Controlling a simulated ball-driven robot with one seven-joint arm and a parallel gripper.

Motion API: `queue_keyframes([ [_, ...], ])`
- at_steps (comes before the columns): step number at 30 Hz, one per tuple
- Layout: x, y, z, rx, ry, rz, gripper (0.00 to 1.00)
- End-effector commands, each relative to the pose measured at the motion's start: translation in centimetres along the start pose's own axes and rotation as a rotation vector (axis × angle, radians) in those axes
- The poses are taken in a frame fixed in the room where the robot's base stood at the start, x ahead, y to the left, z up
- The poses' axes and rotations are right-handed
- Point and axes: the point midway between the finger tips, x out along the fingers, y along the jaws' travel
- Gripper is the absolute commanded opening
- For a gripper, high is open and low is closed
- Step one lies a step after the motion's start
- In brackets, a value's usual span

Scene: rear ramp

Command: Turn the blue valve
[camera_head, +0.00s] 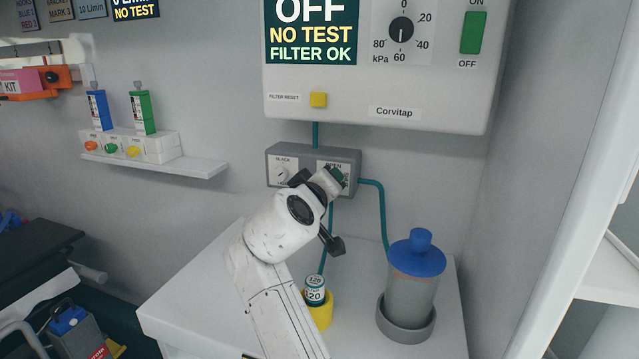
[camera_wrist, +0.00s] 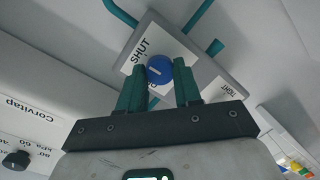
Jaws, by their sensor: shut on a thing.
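The blue valve (camera_wrist: 159,69) is a small round knob with a short white mark, on a white plate labelled SHUT in the wrist view. My gripper (camera_wrist: 160,76) has its two teal fingers on either side of the knob and is shut on it. In the head view my gripper (camera_head: 334,181) is at the right half of the grey valve block (camera_head: 314,154), over a plate whose top label reads OPEN. My gripper hides the knob there. The left half of the block has a white dial labelled SLACK (camera_head: 281,174). In the wrist view the other plate reads TIGHT (camera_wrist: 217,89).
A control box (camera_head: 380,95) with a gauge, green switch and yellow button hangs above. On the white counter (camera_head: 190,300) stand a grey canister with a blue lid (camera_head: 418,257) and a yellow cup (camera_head: 322,312) holding a small labelled bottle. Teal pipes (camera_head: 381,215) run from the block.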

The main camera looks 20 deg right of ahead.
Motion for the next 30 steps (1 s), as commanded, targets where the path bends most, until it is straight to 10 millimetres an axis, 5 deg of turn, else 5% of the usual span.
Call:
queue_keyframes([
  [2,-0.1,-0.3,-0.1,-0.002,0.004,-0.005,0.03],
  [3,-0.1,-0.3,-0.1,-0.003,0.004,-0.005,0.37],
  [10,-0.1,-0.2,0.0,-0.002,0.002,-0.003,0.59],
  [20,-0.6,-0.1,-0.1,-0.002,0.001,-0.002,0.59],
  [30,-6.5,-0.2,-0.1,-0.003,0.003,-0.004,0.59],
])
